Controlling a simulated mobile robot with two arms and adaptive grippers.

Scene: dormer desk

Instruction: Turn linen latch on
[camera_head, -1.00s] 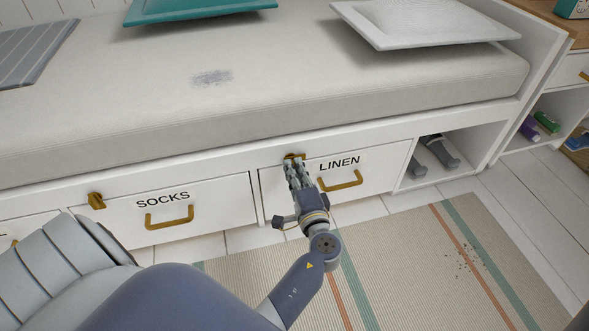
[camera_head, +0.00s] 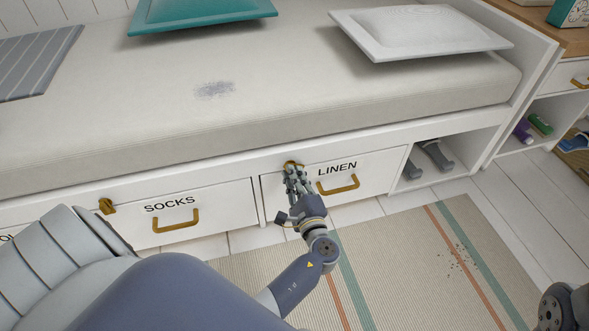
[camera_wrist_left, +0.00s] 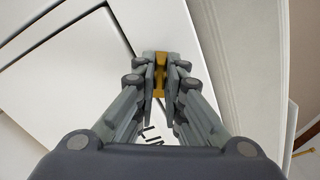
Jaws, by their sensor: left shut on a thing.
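The linen latch (camera_head: 291,164) is a small brass piece at the top left of the white drawer front (camera_head: 374,173) marked LINEN. My left gripper (camera_head: 292,173) is at the latch, and its fingers cover part of it in the head view. In the left wrist view the latch (camera_wrist_left: 160,72) sits between the two fingertips (camera_wrist_left: 160,80), which are shut on it. The lower part of the lettering is partly hidden there. The linen drawer appears closed, with a brass handle (camera_head: 339,186) right of my gripper. At the right edge of the head view is a part of my own body.
Left of it is the SOCKS drawer (camera_head: 215,207) with its own brass latch (camera_head: 106,206) and handle (camera_head: 176,222). An open cubby with grey dumbbells (camera_head: 436,154) is to the right. A striped rug (camera_head: 400,260) lies on the floor in front.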

